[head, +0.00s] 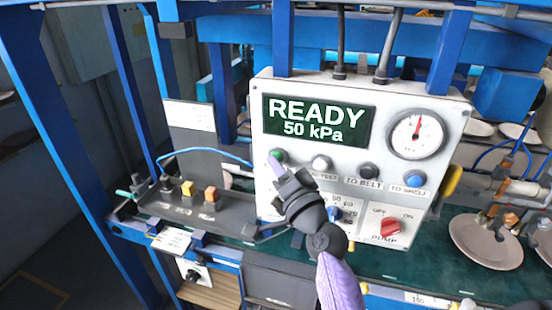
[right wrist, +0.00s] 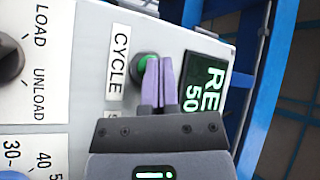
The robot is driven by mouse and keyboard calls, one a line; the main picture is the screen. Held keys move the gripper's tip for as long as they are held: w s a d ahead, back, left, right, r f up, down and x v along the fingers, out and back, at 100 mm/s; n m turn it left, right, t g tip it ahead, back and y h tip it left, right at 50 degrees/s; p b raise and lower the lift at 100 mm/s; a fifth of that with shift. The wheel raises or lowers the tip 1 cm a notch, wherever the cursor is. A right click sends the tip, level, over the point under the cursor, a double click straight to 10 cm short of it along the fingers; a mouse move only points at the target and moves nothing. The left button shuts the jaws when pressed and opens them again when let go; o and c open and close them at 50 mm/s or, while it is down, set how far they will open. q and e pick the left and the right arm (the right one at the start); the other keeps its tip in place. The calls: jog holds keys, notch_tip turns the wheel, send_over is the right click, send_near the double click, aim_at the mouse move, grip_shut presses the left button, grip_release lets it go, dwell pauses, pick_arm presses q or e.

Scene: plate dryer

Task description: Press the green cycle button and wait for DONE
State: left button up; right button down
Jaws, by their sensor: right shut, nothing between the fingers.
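The green cycle button (head: 277,156) is on the white control panel (head: 300,88), below the left end of the display. The display (head: 318,121) reads READY and 50 kPa. My right gripper (head: 277,168) is shut and empty, its purple fingertips at the button's lower edge in the head view. In the right wrist view the green button (right wrist: 147,63) shows beside the fingertips (right wrist: 158,62), next to the CYCLE label (right wrist: 118,62), and is partly covered by them. I cannot tell whether they touch it. My left gripper is not in view.
A gauge (head: 417,134) is at the panel's upper right. A white button (head: 320,162), a dark button (head: 369,171) and a blue button (head: 415,179) are in the same row. A red pump knob (head: 390,227) is below. Plates (head: 486,242) are at the right.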

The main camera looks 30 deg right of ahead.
dwell(0.5)
jog(key=shift+s+a, duration=0.5)
jog(key=shift+a, duration=0.05)
jog(key=shift+s+a+p, duration=0.8)
jog(key=shift+s+a, duration=0.85)
jog(key=shift+a, duration=0.25)
